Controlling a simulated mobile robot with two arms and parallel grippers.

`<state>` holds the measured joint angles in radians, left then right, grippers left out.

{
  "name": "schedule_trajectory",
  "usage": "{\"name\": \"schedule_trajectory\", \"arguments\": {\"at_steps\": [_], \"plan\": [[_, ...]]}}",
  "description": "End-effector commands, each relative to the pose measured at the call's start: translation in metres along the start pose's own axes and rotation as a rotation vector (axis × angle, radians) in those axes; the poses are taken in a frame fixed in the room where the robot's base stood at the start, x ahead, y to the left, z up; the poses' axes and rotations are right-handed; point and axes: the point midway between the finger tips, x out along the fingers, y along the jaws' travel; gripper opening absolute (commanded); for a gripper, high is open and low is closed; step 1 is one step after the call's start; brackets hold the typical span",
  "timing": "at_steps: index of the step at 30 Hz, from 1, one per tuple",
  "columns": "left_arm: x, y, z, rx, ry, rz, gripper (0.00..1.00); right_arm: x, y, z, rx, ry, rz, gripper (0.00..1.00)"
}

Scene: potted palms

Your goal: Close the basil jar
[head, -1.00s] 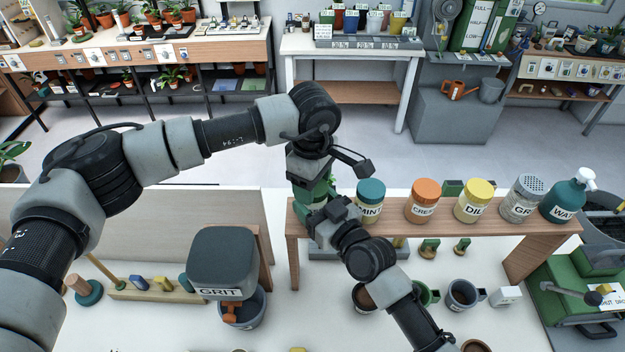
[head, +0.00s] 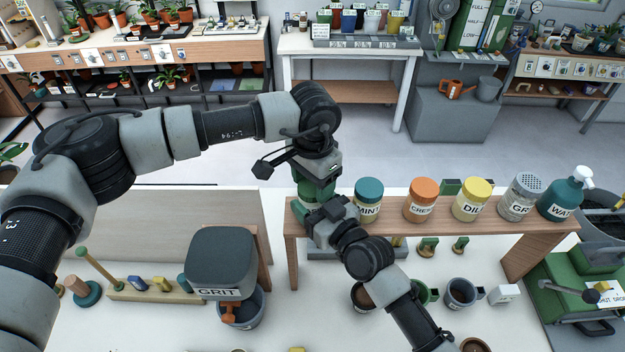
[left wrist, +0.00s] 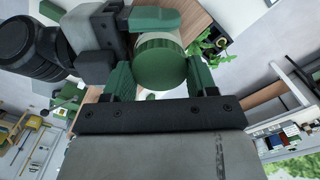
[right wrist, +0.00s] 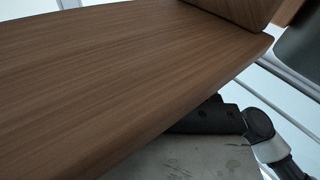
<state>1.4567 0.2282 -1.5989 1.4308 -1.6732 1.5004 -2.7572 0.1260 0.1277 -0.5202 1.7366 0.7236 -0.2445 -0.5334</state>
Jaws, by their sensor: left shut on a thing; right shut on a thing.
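The basil jar (left wrist: 172,39) is at the left end of the raised wooden shelf (head: 400,232), mostly hidden by my arms in the head view. Its round green lid (left wrist: 162,68) covers the jar's top in the left wrist view; I cannot tell how tightly it sits. My left gripper (head: 314,186) points down from above, its green fingers shut on either side of the lid. My right gripper (head: 303,211) is shut on the jar's body from the front, below the lid. The right wrist view shows mostly wooden board, with the grip hidden.
Right of my grippers on the shelf stand the mint jar (head: 369,199), an orange-lidded jar (head: 421,200), a yellow-lidded jar (head: 471,200), a grit shaker (head: 521,197) and a teal pump bottle (head: 567,194). A grit dispenser (head: 221,262) stands at front left. Pots sit below the shelf.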

Motion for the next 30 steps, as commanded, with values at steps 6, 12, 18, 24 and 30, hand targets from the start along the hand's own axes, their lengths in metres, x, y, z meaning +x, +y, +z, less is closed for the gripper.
{"name": "schedule_trajectory", "arguments": {"at_steps": [6, 12, 18, 24, 30], "plan": [[-0.001, 0.000, 0.000, 0.071, 0.002, -0.001, 0.32, 0.000, 0.000, 0.002, 0.000, -0.004, 0.000, 0.00], [-0.001, 0.000, 0.000, 0.068, 0.002, -0.001, 0.59, 0.000, 0.000, 0.002, 0.000, -0.004, 0.000, 0.00], [-0.001, 0.000, 0.000, 0.067, 0.001, -0.001, 0.83, 0.000, 0.000, 0.002, 0.000, -0.004, 0.000, 0.00], [-0.001, 0.001, 0.000, 0.068, 0.000, 0.001, 0.83, 0.000, 0.000, 0.002, 0.000, -0.004, 0.000, 0.00], [-0.017, 0.001, -0.001, 0.069, 0.002, 0.000, 0.83, 0.000, 0.000, 0.002, 0.000, -0.004, 0.000, 0.00]]}}
